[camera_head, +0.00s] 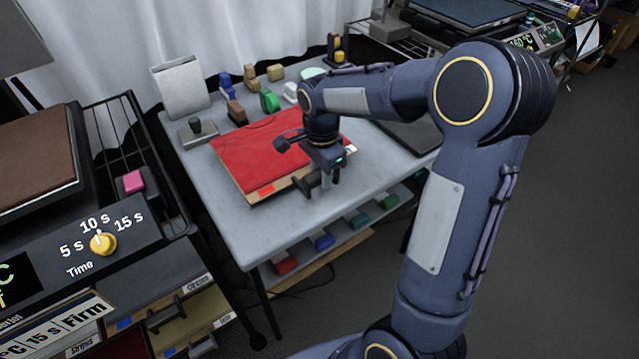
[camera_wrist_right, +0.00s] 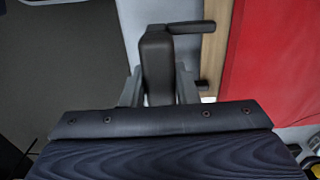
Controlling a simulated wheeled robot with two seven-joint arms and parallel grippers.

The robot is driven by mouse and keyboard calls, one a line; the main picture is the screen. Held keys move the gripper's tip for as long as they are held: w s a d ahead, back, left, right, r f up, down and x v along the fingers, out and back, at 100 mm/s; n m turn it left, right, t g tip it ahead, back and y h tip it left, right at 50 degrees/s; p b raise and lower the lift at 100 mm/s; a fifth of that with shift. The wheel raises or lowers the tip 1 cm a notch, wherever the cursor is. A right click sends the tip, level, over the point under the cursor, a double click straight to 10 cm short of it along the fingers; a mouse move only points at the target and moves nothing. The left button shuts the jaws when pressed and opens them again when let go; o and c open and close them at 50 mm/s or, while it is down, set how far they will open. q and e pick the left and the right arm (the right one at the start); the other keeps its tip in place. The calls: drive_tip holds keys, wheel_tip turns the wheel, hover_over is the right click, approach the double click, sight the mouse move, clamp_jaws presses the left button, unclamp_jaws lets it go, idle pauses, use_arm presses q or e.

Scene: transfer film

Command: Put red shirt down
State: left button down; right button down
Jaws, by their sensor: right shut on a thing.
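The red shirt (camera_head: 245,150) lies flat on a tan board on the grey table; it also shows at the right of the right wrist view (camera_wrist_right: 275,60). The board's edge (camera_wrist_right: 212,50) has a dark handle (camera_wrist_right: 155,60) on it. My right gripper (camera_head: 320,178) is shut on this handle, with a grey finger on each side of it. The board looks level and close to the tabletop; I cannot tell if it touches. My arm and gripper hide the shirt's right part. My left gripper is not in view.
The grey table (camera_head: 215,215) holds a green item (camera_head: 270,101), blocks and bottles along its back. A white holder (camera_head: 181,85) stands at its back left. A heat press with a timer knob (camera_head: 103,243) is at left. A pink block (camera_head: 133,181) sits beside it.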

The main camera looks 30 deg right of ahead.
wheel_tip(320, 180, down, 3)
drive_tip(key=shift+w+a+f, duration=0.1)
drive_tip(key=shift+a+f, duration=0.05)
drive_tip(key=shift+f, duration=0.05)
drive_tip(key=shift+f+b, duration=0.15)
drive_tip(key=shift+b, duration=0.2)
drive_tip(key=c, duration=1.1)
unclamp_jaws()
